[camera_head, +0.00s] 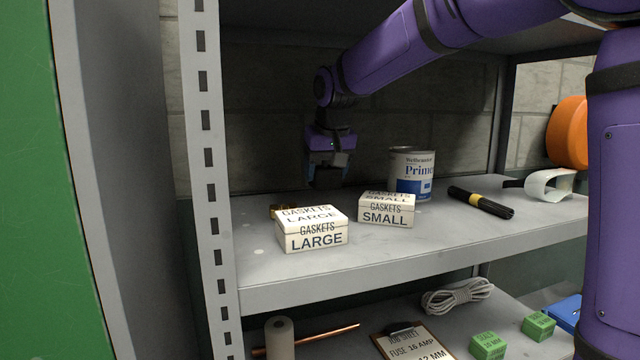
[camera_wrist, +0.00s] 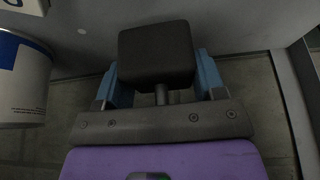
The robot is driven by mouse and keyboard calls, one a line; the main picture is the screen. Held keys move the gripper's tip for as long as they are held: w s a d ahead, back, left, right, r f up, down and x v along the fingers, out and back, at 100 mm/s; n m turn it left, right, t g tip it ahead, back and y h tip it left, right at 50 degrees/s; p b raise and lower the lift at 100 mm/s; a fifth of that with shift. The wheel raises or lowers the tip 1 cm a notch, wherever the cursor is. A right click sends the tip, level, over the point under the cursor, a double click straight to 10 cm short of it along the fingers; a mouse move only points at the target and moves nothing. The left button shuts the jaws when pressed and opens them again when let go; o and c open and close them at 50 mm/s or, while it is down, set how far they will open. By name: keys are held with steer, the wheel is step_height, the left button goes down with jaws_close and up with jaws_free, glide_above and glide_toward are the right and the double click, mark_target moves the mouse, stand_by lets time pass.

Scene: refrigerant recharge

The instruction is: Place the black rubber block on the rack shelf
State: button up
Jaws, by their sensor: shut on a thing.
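The black rubber block (camera_wrist: 157,53) is held between the blue fingers of my gripper (camera_wrist: 160,80) in the wrist view. In the head view, my gripper (camera_head: 328,168) hangs pointing down over the back of the rack shelf (camera_head: 375,250), behind the gasket boxes. The dark block shows at its fingertips in the head view (camera_head: 326,179), hard to make out against the dark back. Whether the block's underside touches the shelf cannot be told.
The white "GASKETS LARGE" box (camera_head: 312,232) and "GASKETS SMALL" box (camera_head: 386,212) stand in front of my gripper. A primer can (camera_head: 412,175) is to its right. A black tool with a yellow band (camera_head: 481,203) lies further right. The shelf's front strip is clear.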

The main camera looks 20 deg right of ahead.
steer(key=w, duration=0.4)
steer(key=shift+f, duration=1.9)
steer(key=shift+f, duration=0.1)
steer(key=o, duration=1.1)
steer(key=shift+c, duration=0.2)
